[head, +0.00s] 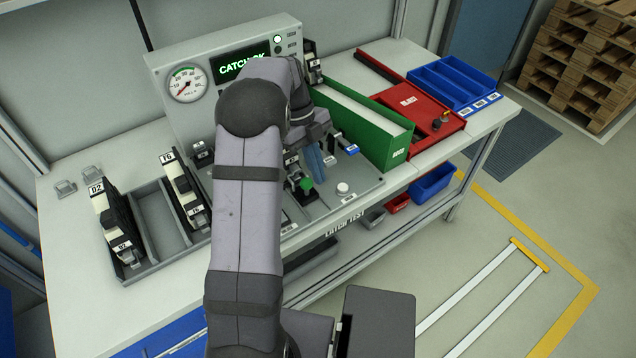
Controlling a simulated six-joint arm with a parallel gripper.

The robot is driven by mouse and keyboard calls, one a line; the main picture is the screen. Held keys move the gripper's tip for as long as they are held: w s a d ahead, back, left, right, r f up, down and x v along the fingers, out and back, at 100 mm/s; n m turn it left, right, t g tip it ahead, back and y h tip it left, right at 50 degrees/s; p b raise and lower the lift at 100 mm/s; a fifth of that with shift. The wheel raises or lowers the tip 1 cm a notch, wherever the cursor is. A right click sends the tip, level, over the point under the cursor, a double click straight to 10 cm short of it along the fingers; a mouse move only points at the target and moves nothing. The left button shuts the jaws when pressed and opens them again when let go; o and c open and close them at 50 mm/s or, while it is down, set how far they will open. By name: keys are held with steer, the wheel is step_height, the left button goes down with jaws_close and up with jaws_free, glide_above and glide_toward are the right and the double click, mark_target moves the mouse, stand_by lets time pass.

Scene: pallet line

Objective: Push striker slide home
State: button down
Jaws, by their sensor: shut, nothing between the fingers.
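The latch test station (368,192) stands on the bench, partly hidden by my arm. My gripper (316,163) is low over its right half, its fingers shut with nothing seen between them. A green knob (305,184) stands just left of and below the fingertips. A small blue-ended part (350,148) sits to their right. I cannot tell which of these parts belongs to the striker slide, or whether my fingers touch it. A white round button (343,187) is at the front right. The display (240,63) shows green text reading "CATCH" and "OK", partly covered.
A dial gauge (187,84) is on the station's back panel. A grey tray (160,222) with labelled black latches stands left. A green bin (398,150), red tray (425,112) and blue divided bin (455,85) stand right, the green one close to my gripper.

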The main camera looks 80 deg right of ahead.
steer(key=shift+b+v, duration=0.5)
steer(key=shift+v, duration=2.5)
steer(key=w+a+f+n+t+h, duration=0.1)
steer(key=w+a+n, duration=0.85)
steer(key=w, duration=0.25)
steer(key=w+a+f+n+h, duration=0.1)
steer(key=w+a+n, duration=0.8)
steer(key=w+n, duration=0.15)
steer(key=w+a+f+n+t, duration=0.15)
steer(key=w+a+n, duration=0.25)
steer(key=a+n, duration=0.8)
steer(key=s+a+f+n, duration=0.2)
steer(key=a+n, duration=0.3)
steer(key=a, duration=0.3)
steer(key=s+a+f+n, duration=0.2)
steer(key=s+a+n, duration=0.1)
steer(key=a+n, duration=0.2)
steer(key=a+t, duration=0.1)
steer(key=a, duration=0.1)
steer(key=shift+s+a+f+n, duration=0.2)
steer(key=shift+s+a+n, duration=0.15)
steer(key=shift+n, duration=0.05)
